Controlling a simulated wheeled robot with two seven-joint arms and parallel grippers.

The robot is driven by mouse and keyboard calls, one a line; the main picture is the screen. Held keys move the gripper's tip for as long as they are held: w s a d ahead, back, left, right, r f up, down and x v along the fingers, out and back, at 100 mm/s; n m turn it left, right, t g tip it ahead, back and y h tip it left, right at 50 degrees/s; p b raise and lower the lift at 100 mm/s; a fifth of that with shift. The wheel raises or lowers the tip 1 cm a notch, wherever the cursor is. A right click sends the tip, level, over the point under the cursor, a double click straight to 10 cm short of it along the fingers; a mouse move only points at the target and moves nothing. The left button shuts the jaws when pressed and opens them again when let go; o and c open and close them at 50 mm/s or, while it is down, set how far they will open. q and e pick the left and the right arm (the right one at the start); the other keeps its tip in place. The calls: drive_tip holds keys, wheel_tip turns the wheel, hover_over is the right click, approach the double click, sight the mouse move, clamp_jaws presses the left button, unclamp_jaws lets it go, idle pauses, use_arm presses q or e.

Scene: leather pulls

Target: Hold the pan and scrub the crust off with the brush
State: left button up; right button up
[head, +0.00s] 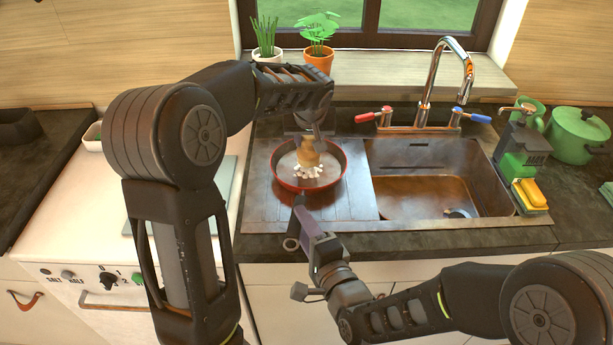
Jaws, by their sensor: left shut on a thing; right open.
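The red-rimmed pan (338,181) sits on the ribbed drainboard left of the sink basin, with a pale inside. A wooden brush (309,149) stands roughly upright over the pan, its pale bristle end at the pan's inner floor. My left gripper (311,127) is shut on the top of the brush from above; its arm partly hides the fingers. White bits show around the bristles; I cannot tell bristles from crust there. My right gripper (297,220) is open at the pan's front edge, where a handle would be; whether it touches the pan is unclear.
The sink basin (425,197) lies right of the pan, with a chrome faucet (433,85) behind. A green pot (577,135) and a sponge holder (520,160) stand at the right. Two potted plants (318,57) stand on the sill. The white stove (85,215) is left.

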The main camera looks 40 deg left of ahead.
drive_tip(key=f+v, duration=0.1)
drive_tip(key=v, duration=0.7)
drive_tip(key=shift+r, duration=0.5)
drive_tip(key=shift+d, duration=0.1)
use_arm(q)
drive_tip(key=shift+r+p, duration=1.5)
drive_tip(key=shift+r, duration=1.05)
use_arm(e)
wheel_tip(320, 180, up, 3)
drive_tip(key=shift+f, duration=0.1)
